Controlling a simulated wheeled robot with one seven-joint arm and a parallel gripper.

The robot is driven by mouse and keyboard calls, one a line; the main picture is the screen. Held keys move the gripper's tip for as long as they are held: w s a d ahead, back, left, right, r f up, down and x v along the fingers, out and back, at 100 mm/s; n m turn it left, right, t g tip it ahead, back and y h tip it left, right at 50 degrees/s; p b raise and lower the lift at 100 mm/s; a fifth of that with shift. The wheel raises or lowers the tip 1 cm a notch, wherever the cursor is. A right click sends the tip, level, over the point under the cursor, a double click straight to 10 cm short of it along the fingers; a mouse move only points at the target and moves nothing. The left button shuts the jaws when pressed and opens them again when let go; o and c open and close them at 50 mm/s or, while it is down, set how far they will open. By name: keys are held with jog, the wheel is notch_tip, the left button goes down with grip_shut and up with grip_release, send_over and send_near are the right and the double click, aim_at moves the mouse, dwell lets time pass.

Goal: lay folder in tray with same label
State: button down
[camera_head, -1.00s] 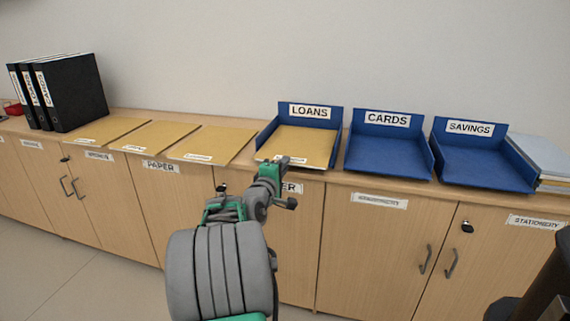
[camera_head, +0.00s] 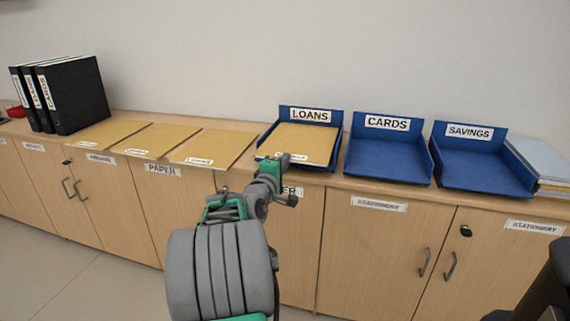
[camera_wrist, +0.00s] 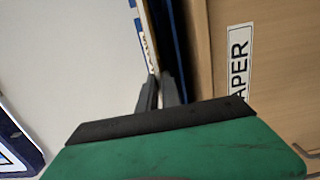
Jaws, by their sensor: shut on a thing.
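My gripper (camera_head: 284,160) is shut on the front edge of a yellow folder (camera_head: 303,143). The folder lies flat or nearly flat within the blue LOANS tray (camera_head: 337,122); I cannot tell whether it touches the tray floor. In the wrist view the fingers (camera_wrist: 160,93) pinch the thin folder edge (camera_wrist: 146,35), where part of a label shows, unreadable. The blue CARDS tray (camera_head: 390,168) and SAVINGS tray (camera_head: 485,172) stand empty to the right.
Three yellow folders (camera_head: 215,147) lie on the wooden counter (camera_head: 245,160) to the left, labels too small to read. Black binders (camera_head: 75,95) stand at the far left. A pale stack (camera_head: 540,160) sits right of the trays. A wall is close behind.

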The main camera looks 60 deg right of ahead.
jog(key=a+r+p, duration=0.1)
jog(key=a+r, duration=0.1)
jog(key=a, duration=0.5)
jog(key=s+a+r+p, duration=0.1)
jog(key=a+r, duration=0.2)
jog(key=a, duration=0.4)
jog(key=shift+s, duration=0.1)
